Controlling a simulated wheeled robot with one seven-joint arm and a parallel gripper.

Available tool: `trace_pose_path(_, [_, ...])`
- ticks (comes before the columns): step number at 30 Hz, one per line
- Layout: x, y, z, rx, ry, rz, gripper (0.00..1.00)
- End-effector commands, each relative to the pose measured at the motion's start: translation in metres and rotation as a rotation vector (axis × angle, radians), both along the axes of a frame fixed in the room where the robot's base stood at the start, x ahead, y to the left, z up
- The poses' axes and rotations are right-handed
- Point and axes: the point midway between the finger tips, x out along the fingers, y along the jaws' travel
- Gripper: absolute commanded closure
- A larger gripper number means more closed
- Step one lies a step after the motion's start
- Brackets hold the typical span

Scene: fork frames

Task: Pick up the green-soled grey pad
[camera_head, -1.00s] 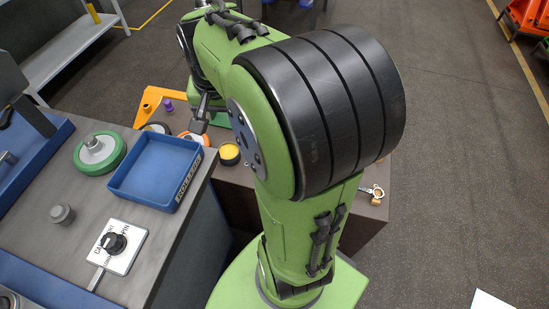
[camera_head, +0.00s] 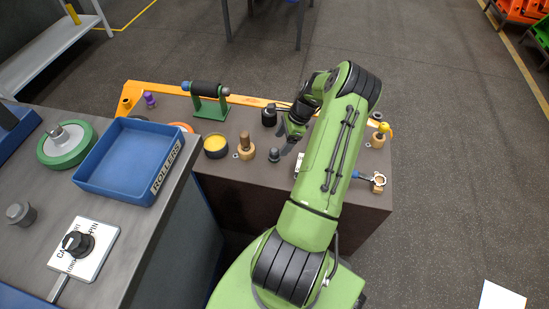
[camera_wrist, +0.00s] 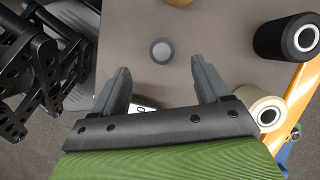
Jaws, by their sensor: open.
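My gripper (camera_wrist: 160,70) is open in the wrist view, with nothing between its fingers. A small round grey pad (camera_wrist: 162,50) with a paler top lies on the brown tabletop, just past the fingertips and roughly centred between them. In the head view my gripper (camera_head: 288,140) hangs over the table, and a small grey piece (camera_head: 274,155) sits close below it; it appears to be the same pad. No green sole shows on it, as its underside is hidden. Another small grey piece (camera_head: 20,213) stands on the left bench, apart from my gripper.
On the brown table (camera_head: 225,180) stand a wooden-knobbed piece (camera_head: 245,147), a yellow-topped black cup (camera_head: 216,146) and a green stand with a black roller (camera_head: 208,100). A black cylinder (camera_wrist: 287,37) lies right in the wrist view. A blue tray (camera_head: 128,160) is on the left bench.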

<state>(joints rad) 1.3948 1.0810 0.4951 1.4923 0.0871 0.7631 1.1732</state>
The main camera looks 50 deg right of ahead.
Motion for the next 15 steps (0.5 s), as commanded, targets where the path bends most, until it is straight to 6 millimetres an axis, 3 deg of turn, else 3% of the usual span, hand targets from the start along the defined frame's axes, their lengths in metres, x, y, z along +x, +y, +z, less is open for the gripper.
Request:
trace_pose_path(1, [0.003,0.003,-0.012,0.001,0.0,0.001,0.25])
trace_pose_path(7, [0.009,0.008,-0.028,-0.002,-0.001,0.001,0.25])
trace_pose_path(15, [0.022,0.019,-0.068,0.0,0.0,0.002,0.25])
